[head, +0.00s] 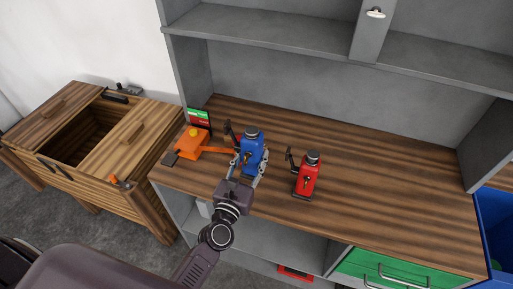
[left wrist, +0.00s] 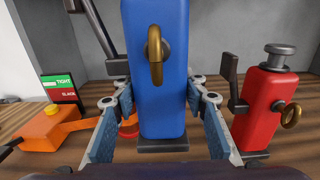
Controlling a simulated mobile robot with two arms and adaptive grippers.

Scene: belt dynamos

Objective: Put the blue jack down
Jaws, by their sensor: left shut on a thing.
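The blue jack (head: 251,150) is upright over the left part of the wooden bench top. It has a dark cap, a dark lever on its left and a brass ring on its front. My left gripper (head: 248,172) is shut on it, with a finger on each side of the body. In the left wrist view the blue jack (left wrist: 158,75) stands between the fingers of my left gripper (left wrist: 160,108). Its dark base plate shows low, close to the wood; I cannot tell whether it touches. My right gripper is not in view.
A red jack (head: 306,176) stands upright just right of the blue one. An orange device (head: 192,145) with an arm reaching toward the blue jack is on the left, by a TIGHT/SLACK sign (head: 199,118). The bench top (head: 400,190) is clear at right.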

